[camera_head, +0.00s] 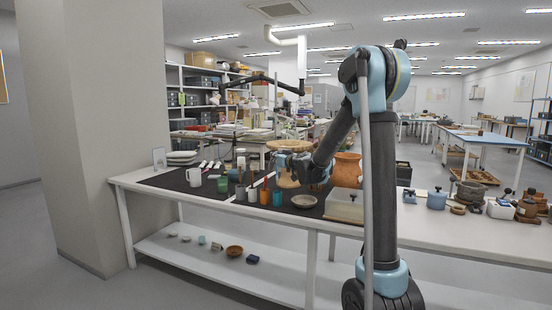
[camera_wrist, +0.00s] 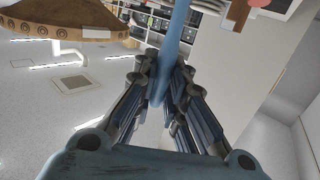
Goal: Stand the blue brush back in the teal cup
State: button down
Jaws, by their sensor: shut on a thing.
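My gripper (camera_wrist: 168,75) is shut on the blue brush (camera_wrist: 178,35), whose blue shaft runs between the fingers in the wrist view. In the head view my gripper (camera_head: 288,168) is above the front of the table, over the group of cups. The brush is too small to make out there. The teal cup (camera_head: 277,199) stands upright on the dark mat, below my gripper and apart from it. The inside of the cup cannot be seen. The cup does not show clearly in the wrist view.
A white mug (camera_head: 194,177), a green cup (camera_head: 222,184) and several small containers stand left of the teal cup. A shallow bowl (camera_head: 304,201) lies close to its right. A terracotta pot (camera_head: 347,170) and a pale tray (camera_head: 344,208) are farther right.

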aim_at(277, 177)
jog(key=shift+f, duration=4.65)
jog(key=c, duration=1.6)
grip_release()
jog(key=shift+o, duration=0.2)
jog(key=shift+s+d, duration=0.1)
jog(key=shift+s, duration=0.05)
jog(key=f+v, duration=0.1)
jog(key=v, duration=1)
jog(key=shift+s+d+r, duration=0.25)
jog(key=shift+d+r, duration=0.05)
jog(key=shift+r, duration=0.15)
